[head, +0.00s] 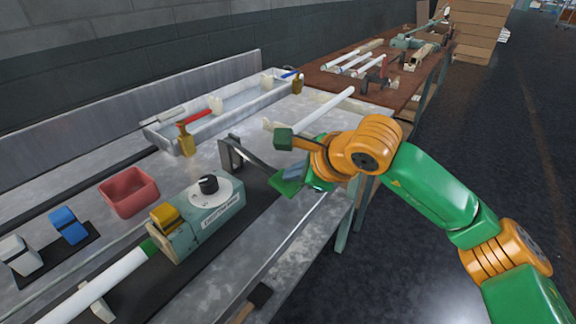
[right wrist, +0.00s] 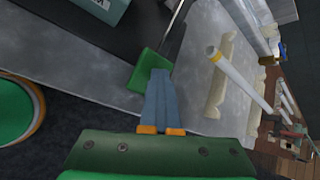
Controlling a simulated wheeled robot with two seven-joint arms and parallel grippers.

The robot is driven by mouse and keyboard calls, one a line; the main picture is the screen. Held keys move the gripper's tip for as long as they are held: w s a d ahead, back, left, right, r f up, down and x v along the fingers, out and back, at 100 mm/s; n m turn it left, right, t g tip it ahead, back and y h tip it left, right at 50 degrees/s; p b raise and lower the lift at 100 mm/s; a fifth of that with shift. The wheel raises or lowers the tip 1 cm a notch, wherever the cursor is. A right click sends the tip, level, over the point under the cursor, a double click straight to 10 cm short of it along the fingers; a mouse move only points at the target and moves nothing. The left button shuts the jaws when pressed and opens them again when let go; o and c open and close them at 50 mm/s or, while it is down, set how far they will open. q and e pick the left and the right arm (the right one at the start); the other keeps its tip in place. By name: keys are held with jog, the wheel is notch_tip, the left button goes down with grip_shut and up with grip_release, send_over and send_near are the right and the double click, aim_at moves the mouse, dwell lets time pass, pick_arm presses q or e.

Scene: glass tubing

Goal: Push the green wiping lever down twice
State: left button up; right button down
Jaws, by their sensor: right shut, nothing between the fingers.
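The green wiping lever (head: 283,185) has a flat green pad at the end of a thin metal arm, hinged on a dark upright bracket (head: 229,153) on the bench. The arm slopes down from the bracket toward the bench's front edge. My right gripper (head: 291,174) is shut and empty, with its fingertips at the pad. In the right wrist view the green pad (right wrist: 149,65) lies just beyond the shut fingertips (right wrist: 160,72), which overlap its edge. I cannot tell whether they touch it. My left gripper is not in view.
A teal device (head: 212,212) with a black knob sits left of the lever, with a white tube (head: 100,286) at its end. A red bin (head: 129,191) and a grey tray (head: 166,138) stand behind. A white tube (head: 326,106) lies on supports beyond my gripper.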

dwell(0.4)
jog(key=shift+r+p, duration=1.85)
jog(key=shift+r, duration=0.85)
notch_tip(320, 180, up, 5)
jog(key=p, duration=0.3)
